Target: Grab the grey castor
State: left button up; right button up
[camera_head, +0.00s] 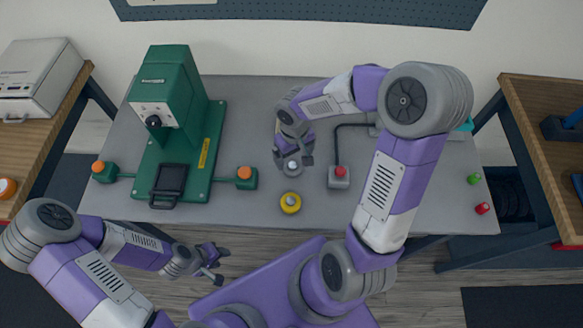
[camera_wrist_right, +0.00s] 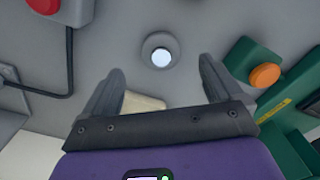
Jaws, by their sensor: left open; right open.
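The grey castor (camera_head: 292,167) is a small round grey piece with a pale centre, on the grey table below my right gripper (camera_head: 294,157). In the right wrist view the grey castor (camera_wrist_right: 160,50) shows just beyond the two open fingertips, roughly centred between them. My right gripper is open and empty; it also shows in that view (camera_wrist_right: 158,76). In the head view its fingers partly cover the castor. My left gripper (camera_head: 216,262) is open and empty, in front of the table's near edge.
A yellow round piece (camera_head: 290,203) lies nearer the front edge. A grey box with a red button (camera_head: 339,176) stands to the right, with a cable. A green press (camera_head: 172,120) with orange buttons stands left. A beige block (camera_wrist_right: 143,102) is partly hidden in the right wrist view.

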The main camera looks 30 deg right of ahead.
aim_at(293, 165)
jog(key=f, duration=0.2)
jog(key=f+b, duration=0.1)
jog(key=f, duration=0.1)
jog(key=f+b, duration=0.1)
jog(key=f, duration=0.1)
jog(key=shift+w+f, duration=0.2)
jog(key=shift+w, duration=0.05)
jog(key=shift+c, duration=0.2)
jog(key=c, duration=1.2)
